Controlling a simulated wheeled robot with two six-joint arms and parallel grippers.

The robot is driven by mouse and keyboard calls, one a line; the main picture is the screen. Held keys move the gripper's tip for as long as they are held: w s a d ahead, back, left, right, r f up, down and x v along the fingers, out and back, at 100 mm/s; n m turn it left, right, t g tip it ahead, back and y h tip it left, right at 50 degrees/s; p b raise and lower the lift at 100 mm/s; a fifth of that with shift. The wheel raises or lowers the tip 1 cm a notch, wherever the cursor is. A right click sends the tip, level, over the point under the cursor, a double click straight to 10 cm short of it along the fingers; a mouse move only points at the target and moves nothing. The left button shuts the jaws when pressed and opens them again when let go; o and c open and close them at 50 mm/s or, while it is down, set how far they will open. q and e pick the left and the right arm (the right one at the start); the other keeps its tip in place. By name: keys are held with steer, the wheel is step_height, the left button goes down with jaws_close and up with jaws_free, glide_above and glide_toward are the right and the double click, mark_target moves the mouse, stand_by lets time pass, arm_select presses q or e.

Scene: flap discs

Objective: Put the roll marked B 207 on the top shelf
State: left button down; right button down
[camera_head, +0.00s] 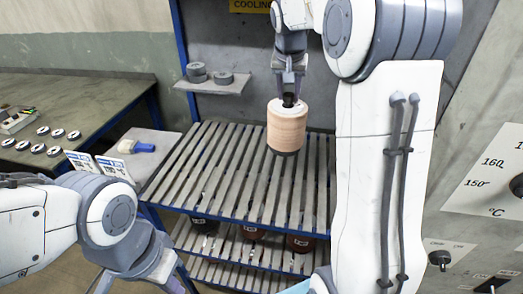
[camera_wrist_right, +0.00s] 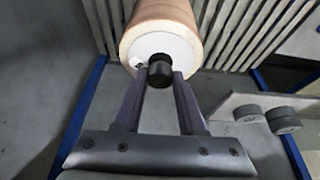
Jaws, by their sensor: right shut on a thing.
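The roll (camera_head: 287,130) is a tan cylinder with a white top face and a black knob. My right gripper (camera_head: 290,92) is shut on the knob and holds the roll upright over the slatted top shelf (camera_head: 215,165). In the right wrist view the roll (camera_wrist_right: 160,25) shows with the knob between the fingertips of the right gripper (camera_wrist_right: 160,78). I cannot read a mark on the roll. I cannot tell whether its base touches the slats. My left gripper (camera_head: 140,284) is at the bottom left edge, partly cut off; its fingertips are not clear.
Lower slatted shelves hold dark pots (camera_head: 300,243). A small side shelf (camera_head: 215,85) carries grey discs. A table (camera_head: 60,110) at left holds several round discs, and a blue brush (camera_head: 140,147) lies beside cards. A grey panel with a dial (camera_head: 480,180) stands at right. The top slats are otherwise clear.

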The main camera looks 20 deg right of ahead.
steer(key=w+a+f+p, duration=0.2)
steer(key=a+f+p, duration=0.2)
steer(key=a+f, duration=0.6)
steer(key=shift+a+f+p, duration=0.25)
steer(key=shift+a+p, duration=0.05)
steer(key=shift+a, duration=0.4)
steer(key=shift+f, duration=0.2)
steer(key=shift+c, duration=2.4)
jaws_free()
steer(key=shift+s, duration=0.1)
